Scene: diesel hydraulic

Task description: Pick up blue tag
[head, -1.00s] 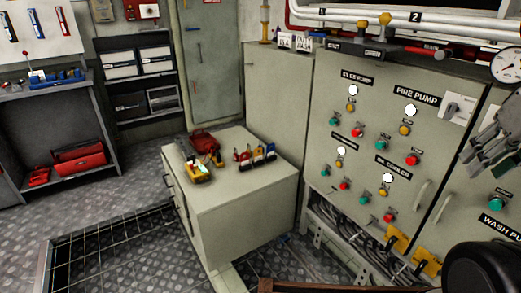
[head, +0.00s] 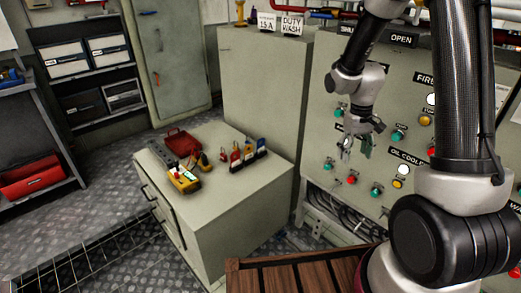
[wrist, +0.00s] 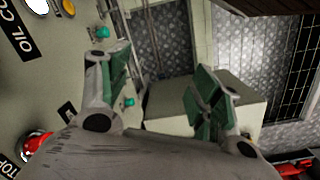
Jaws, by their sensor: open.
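The blue tag (head: 261,147) stands upright at the right end of a short row of tags on top of the grey cabinet (head: 245,195). Red tags (head: 235,153) stand to its left in the same row. My gripper (head: 357,148) is open and empty, to the right of the cabinet and in front of the pump control panel. In the wrist view my gripper's two fingers (wrist: 158,78) are spread apart, with part of the cabinet (wrist: 165,103) behind and between them. I cannot make out the blue tag in the wrist view.
A yellow meter (head: 184,180) and a red case (head: 183,141) share the cabinet top. The control panel (head: 318,125) with buttons stands close beside my gripper. A brown slatted wooden surface (head: 305,277) is at the bottom.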

